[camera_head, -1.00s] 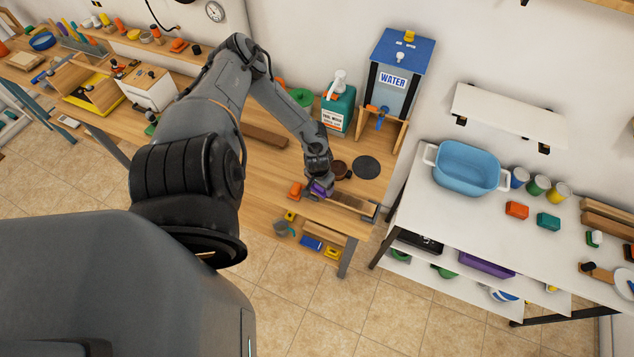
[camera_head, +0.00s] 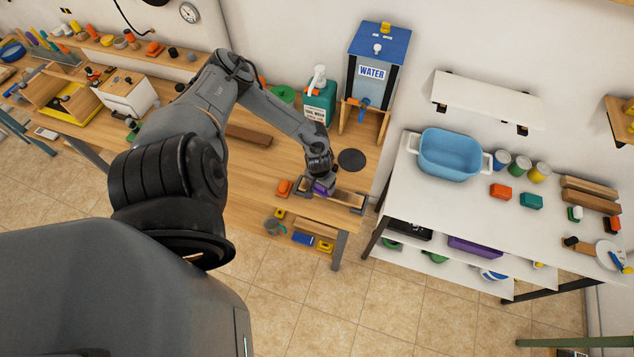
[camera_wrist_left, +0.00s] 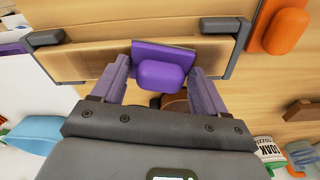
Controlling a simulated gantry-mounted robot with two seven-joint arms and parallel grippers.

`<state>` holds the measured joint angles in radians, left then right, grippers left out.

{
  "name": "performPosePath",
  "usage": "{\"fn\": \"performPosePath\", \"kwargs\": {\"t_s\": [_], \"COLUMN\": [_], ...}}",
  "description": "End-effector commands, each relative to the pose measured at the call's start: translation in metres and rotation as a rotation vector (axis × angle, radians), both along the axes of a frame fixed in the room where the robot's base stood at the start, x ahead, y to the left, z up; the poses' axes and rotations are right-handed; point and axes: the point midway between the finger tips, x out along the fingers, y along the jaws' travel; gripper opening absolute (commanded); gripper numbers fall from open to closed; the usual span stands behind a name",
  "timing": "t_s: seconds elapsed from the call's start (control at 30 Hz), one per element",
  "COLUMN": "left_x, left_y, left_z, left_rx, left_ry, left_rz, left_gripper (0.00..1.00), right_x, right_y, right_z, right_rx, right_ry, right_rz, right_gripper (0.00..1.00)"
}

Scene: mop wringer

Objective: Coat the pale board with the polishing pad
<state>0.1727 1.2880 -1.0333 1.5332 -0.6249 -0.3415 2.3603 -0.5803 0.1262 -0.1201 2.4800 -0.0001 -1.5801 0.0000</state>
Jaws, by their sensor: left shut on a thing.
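The pale board (camera_head: 348,198) lies near the front edge of the wooden bench, between two dark end brackets. In the left wrist view the board (camera_wrist_left: 85,63) runs across the top, partly hidden by the pad. My left gripper (camera_head: 322,184) is shut on the purple polishing pad (camera_wrist_left: 165,66), and its fingers sit on both sides of the pad's raised grip. The pad (camera_head: 323,188) is over the board, nearer its left end in the head view. I cannot tell whether it presses on the surface. My right gripper is not in view.
An orange block (camera_head: 284,187) lies just left of the board. A black disc (camera_head: 352,160), a green jug (camera_head: 319,103) and a water dispenser (camera_head: 375,75) stand behind. A white table with a blue basin (camera_head: 450,155) is to the right, across a gap.

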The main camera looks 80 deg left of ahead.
Motion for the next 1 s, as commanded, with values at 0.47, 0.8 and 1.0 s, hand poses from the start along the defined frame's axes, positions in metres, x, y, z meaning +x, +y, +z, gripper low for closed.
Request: {"fn": "performPosePath", "kwargs": {"t_s": [0.47,0.8,1.0], "left_x": [0.021,0.034,0.045], "left_y": [-0.013,-0.021,-0.027], "left_z": [0.000,-0.001,0.000], "left_rx": [-0.001,-0.001,-0.002], "left_ry": [-0.001,0.000,-0.001], "left_rz": [0.000,0.000,0.000], "left_gripper": [0.39,0.39,0.39], "right_x": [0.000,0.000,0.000], "right_y": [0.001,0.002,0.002], "right_z": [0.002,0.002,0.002], "right_rx": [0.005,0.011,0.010], "right_ry": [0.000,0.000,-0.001], "right_rz": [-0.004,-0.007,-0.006], "right_gripper": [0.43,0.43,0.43]}}
